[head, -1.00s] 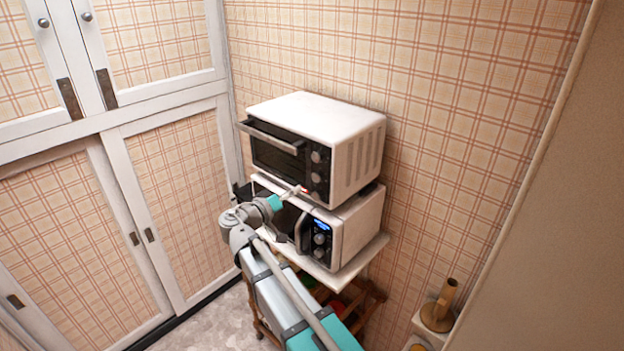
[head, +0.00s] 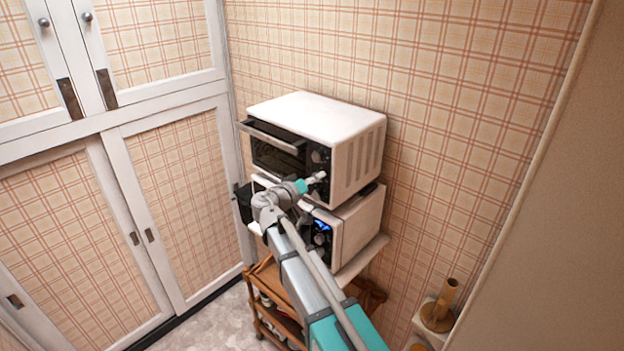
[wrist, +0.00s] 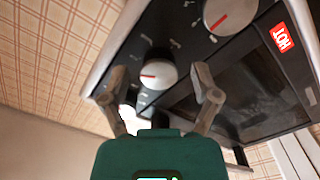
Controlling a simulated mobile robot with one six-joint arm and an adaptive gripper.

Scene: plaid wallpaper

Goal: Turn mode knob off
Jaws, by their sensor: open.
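The white toaster oven (head: 325,118) sits on top of a microwave, its dark front with a column of knobs facing left. In the wrist view, a round silver knob with a red pointer line (wrist: 155,72) lies between my two fingers. A second knob with a red line (wrist: 230,14) is at the top edge. The printed marks are too small to read, so I cannot tell which is the mode knob. My gripper (wrist: 160,84) is open, a finger on either side of the first knob, contact unclear. In the head view, my gripper (head: 316,178) covers the lower knobs.
The microwave (head: 352,222) with a blue display stands below on a wooden trolley (head: 262,275). A red HOT label (wrist: 283,38) is on the oven front. White cabinets (head: 170,190) are left; a brown object (head: 438,308) stands at lower right.

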